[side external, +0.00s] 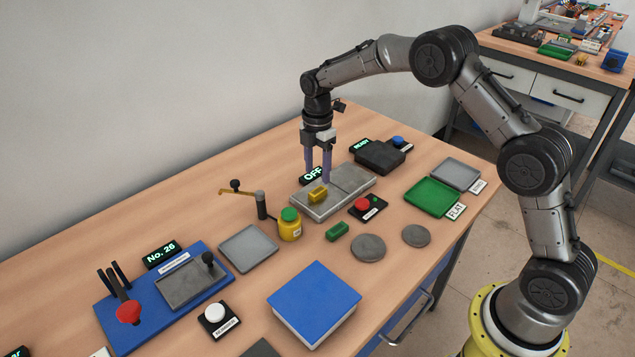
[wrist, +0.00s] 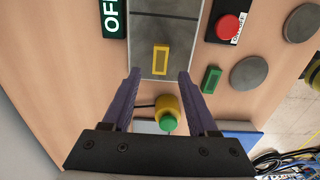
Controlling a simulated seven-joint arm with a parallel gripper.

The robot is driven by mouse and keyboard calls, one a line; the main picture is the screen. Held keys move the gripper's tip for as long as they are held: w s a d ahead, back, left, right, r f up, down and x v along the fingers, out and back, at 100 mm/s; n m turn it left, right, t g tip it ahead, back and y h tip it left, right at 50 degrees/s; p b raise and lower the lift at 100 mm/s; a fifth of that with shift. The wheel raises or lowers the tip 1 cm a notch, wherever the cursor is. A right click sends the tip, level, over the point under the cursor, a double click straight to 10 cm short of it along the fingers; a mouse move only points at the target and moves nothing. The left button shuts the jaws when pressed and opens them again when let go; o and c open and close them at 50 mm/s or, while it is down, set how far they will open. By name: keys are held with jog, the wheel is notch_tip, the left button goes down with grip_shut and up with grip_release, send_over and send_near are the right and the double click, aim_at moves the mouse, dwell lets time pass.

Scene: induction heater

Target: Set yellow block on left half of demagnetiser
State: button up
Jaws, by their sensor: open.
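The yellow block (side external: 317,195) lies on the left half of the grey demagnetiser plate (side external: 352,180), which has a dividing line across it. In the wrist view the block (wrist: 161,60) sits on the plate (wrist: 160,32), its long side running up the picture. My gripper (side external: 318,178) is open and points down over the block, with its fingertips apart from it. In the wrist view the open gripper (wrist: 158,74) has a finger on each side, with nothing held between them. An "OFF" display (side external: 312,176) stands behind the plate, partly hidden by the fingers.
A yellow jar with green lid (side external: 290,226) and a brass-armed stand (side external: 261,205) are left of the plate. A red button (side external: 362,204), green block (side external: 337,231) and grey discs (side external: 369,247) lie in front. A dark box (side external: 380,155) stands right.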

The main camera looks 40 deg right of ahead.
aim_at(318, 191)
jog(key=s+r+m+t, duration=0.1)
jog(key=s+r+m, duration=0.35)
jog(key=r, duration=0.95)
jog(key=s+a+r+m+t, duration=0.2)
jog(key=s+r+m, duration=0.3)
jog(key=s, duration=0.7)
jog(key=s+f+m+t, duration=0.1)
jog(key=s+m, duration=0.7)
jog(key=s, duration=1.2)
jog(key=shift+a+f+t, duration=0.25)
jog(key=shift+f+t, duration=0.15)
jog(key=shift+t, duration=0.4)
jog(key=shift+m, duration=0.25)
